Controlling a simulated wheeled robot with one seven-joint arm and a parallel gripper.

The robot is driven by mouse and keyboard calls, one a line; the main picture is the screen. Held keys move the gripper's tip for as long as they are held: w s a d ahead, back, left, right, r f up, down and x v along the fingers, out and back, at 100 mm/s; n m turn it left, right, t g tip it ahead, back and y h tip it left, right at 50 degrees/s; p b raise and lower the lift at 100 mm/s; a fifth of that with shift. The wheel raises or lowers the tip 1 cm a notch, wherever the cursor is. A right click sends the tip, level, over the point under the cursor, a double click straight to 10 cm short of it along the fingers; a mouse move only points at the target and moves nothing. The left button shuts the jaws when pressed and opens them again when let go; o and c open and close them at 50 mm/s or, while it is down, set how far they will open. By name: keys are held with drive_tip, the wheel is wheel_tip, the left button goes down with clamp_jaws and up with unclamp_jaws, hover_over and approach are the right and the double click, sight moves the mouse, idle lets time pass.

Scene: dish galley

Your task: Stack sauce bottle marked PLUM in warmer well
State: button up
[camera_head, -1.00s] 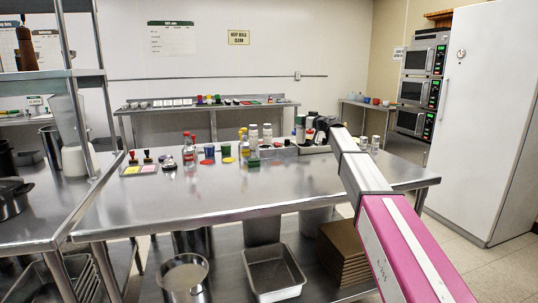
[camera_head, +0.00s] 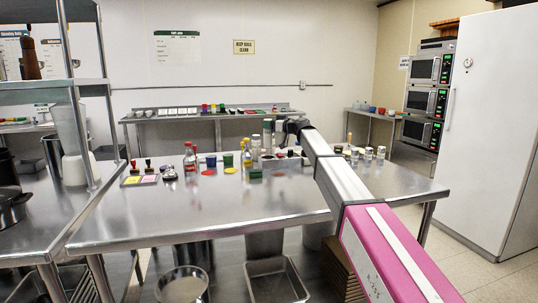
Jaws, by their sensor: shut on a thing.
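My gripper (camera_head: 284,131) is small and dark at the end of my arm, above the back of the steel table. It is shut on what looks like a pale bottle with a green top (camera_head: 267,127), held upright just left of it. No lettering is legible, so I cannot tell which bottle is marked PLUM. A low grey steel box with dark openings (camera_head: 290,168), perhaps the warmer well, sits below and right of the held bottle. A white-topped bottle (camera_head: 255,148) stands just left. The fingers and the bottle's lower end are hard to make out.
Red-labelled bottles (camera_head: 190,162), a green cup (camera_head: 228,159), a yellow disc (camera_head: 230,170) and a red disc (camera_head: 208,172) lie to the left. Several small jars (camera_head: 368,154) stand right of the arm. The steel table's front (camera_head: 200,215) is clear.

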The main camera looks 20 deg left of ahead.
sight(270, 141)
wheel_tip(270, 141, down, 9)
drive_tip(key=shift+r, duration=0.15)
drive_tip(key=shift+f, duration=0.35)
drive_tip(key=o, duration=1.3)
drive_tip(key=shift+r, duration=0.1)
drive_tip(key=shift+r, duration=0.25)
drive_tip(key=v, duration=1.2)
